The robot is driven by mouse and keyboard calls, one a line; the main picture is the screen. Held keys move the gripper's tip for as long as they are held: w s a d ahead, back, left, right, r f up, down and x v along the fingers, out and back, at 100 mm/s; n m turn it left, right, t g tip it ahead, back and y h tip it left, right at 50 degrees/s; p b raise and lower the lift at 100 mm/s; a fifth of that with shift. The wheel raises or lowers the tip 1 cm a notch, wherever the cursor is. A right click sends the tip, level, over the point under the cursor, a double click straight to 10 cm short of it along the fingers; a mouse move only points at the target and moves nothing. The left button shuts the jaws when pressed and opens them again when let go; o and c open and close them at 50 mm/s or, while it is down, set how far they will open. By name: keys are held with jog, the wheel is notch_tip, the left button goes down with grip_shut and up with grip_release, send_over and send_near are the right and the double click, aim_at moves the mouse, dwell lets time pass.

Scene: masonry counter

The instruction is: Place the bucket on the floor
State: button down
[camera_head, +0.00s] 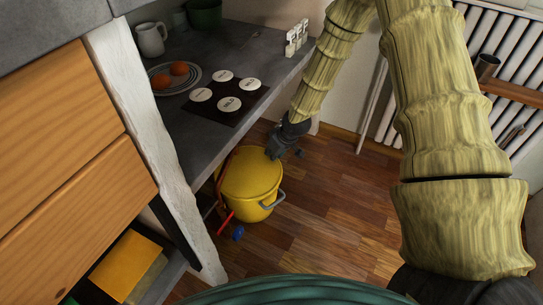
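A yellow bucket (250,180) with a flat yellow top and a grey side handle (272,200) is in the middle of the head view, beside the counter's lower edge. It looks upright above the wood floor (320,215); I cannot tell whether its base touches the floor. My gripper (273,153) is at the bucket's far upper rim, very close to it or touching it. The fingers are small and dark, and whether they are open or closed on the rim is unclear.
A red bar (223,195) and a small blue piece (238,233) are by the bucket's left side. The counter (200,130) holds a plate (160,84), a jug (150,40) and several white discs. A white post (150,130) stands left. Floor right of the bucket is clear; a radiator (510,50) is beyond.

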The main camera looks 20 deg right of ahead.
jog(key=shift+f, duration=0.35)
jog(key=c, duration=2.1)
grip_release()
jog(key=o, duration=0.5)
jog(key=shift+o, duration=0.2)
jog(key=v, duration=1.2)
